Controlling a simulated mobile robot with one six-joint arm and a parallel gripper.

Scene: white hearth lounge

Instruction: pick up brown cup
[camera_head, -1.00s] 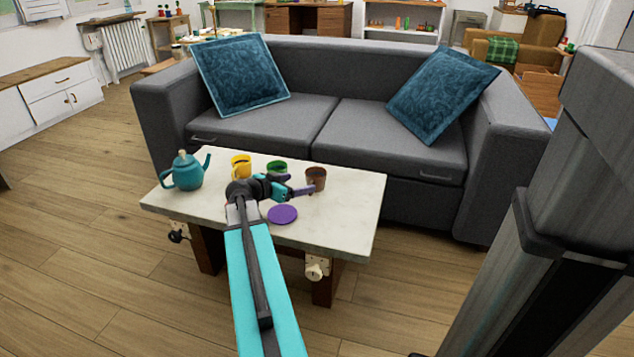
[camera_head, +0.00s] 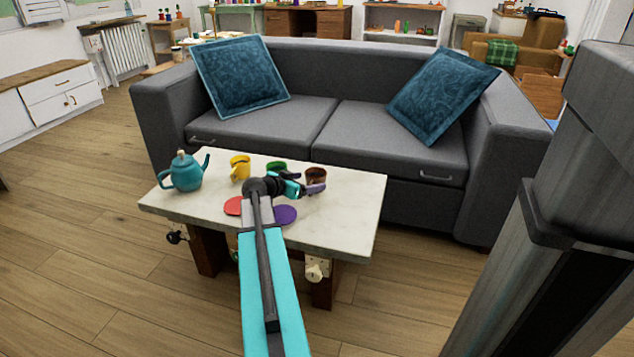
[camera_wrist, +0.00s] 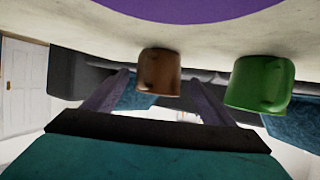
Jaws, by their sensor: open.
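The brown cup (camera_head: 316,176) stands on the pale coffee table (camera_head: 345,215), right of the green cup (camera_head: 276,166). My gripper (camera_head: 309,187) is open, at the near side of the brown cup and partly in front of it. In the wrist view, which is upside down, the brown cup (camera_wrist: 159,72) appears between the two purple fingers (camera_wrist: 155,100), beyond their tips or between them; I cannot tell which. The green cup (camera_wrist: 260,84) is beside it. The brown cup's handle shows on its near face. Nothing is visibly held.
A yellow cup (camera_head: 240,168) and a teal teapot (camera_head: 184,172) stand to the left on the table. A purple disc (camera_head: 285,215) and a red disc (camera_head: 233,206) lie flat near the front. A grey sofa (camera_head: 380,140) stands close behind the table.

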